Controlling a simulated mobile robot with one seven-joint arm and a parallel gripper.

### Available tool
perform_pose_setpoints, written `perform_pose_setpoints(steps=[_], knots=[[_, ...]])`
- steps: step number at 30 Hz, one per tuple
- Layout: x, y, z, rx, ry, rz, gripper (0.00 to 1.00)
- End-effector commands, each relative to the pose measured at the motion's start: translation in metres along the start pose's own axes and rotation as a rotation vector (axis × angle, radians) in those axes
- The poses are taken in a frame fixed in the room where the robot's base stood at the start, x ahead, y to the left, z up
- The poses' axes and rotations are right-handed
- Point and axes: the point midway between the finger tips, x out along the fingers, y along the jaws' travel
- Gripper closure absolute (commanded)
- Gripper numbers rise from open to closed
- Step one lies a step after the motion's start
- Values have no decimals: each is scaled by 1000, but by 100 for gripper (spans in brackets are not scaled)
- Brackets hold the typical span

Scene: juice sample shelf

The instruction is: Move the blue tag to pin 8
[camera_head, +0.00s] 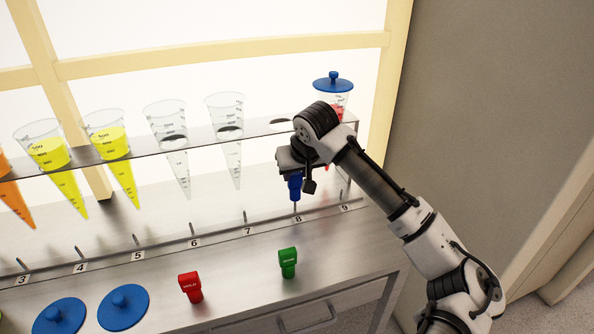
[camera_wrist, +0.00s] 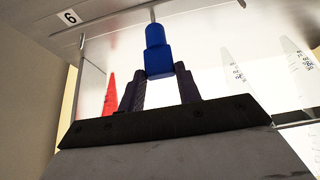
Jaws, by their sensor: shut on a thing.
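My gripper (camera_head: 296,170) is shut on the blue tag (camera_head: 295,188), which hangs upright below it in the head view. In the wrist view the blue tag (camera_wrist: 157,50) sits between the two dark fingers of my gripper (camera_wrist: 160,80). Pin 8 (camera_head: 295,208) stands at the tag's lower end, behind the label marked 8 (camera_head: 298,219). The pin (camera_wrist: 153,13) lines up with the tag's end in the wrist view. I cannot tell how far the tag is around the pin, if at all.
A red tag (camera_head: 190,286) and a green tag (camera_head: 288,262) stand on the bench front. Two blue lids (camera_head: 123,307) lie at the left. Above the pins, a shelf (camera_head: 75,160) holds several cones, and a lidded red one (camera_head: 333,88) is close behind my arm.

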Motion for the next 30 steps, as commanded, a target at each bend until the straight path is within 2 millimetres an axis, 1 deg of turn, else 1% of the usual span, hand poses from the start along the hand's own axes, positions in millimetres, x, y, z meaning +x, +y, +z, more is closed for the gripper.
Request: perform_pose_setpoints(steps=[30], knots=[[18,0,10,0,0,0,92]])
